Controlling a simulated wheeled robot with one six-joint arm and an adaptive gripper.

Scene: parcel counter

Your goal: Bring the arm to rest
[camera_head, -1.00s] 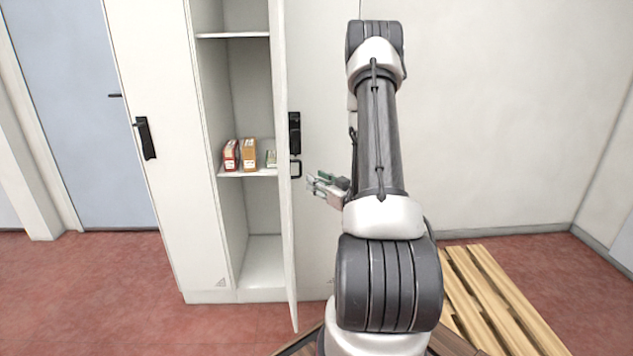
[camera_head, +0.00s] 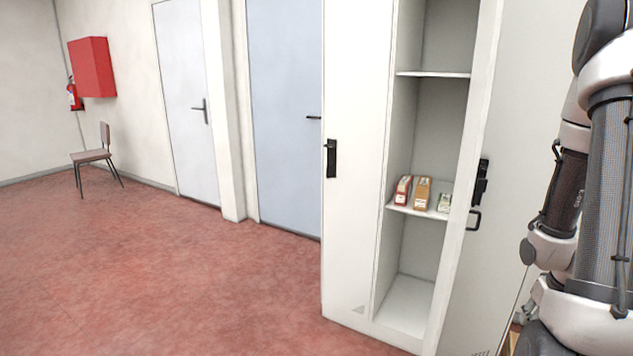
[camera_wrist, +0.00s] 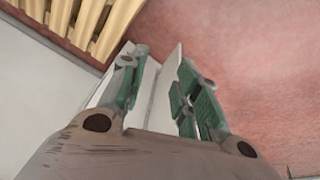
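My gripper (camera_wrist: 158,88) shows in the wrist view with its two green-padded fingers apart and nothing between them. Behind the fingers are a white panel edge and the red floor. In the head view my arm stands at the right edge, in front of the open locker door, and the gripper itself is out of sight there. The locker (camera_head: 357,240) is white, with one door (camera_head: 515,160) swung open.
A wooden pallet (camera_wrist: 90,22) lies on the floor in the wrist view. In the head view the red floor (camera_head: 190,280) is clear at left. A chair (camera_head: 92,157), a red cabinet (camera_head: 92,67) and a fire extinguisher (camera_head: 74,94) stand far left.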

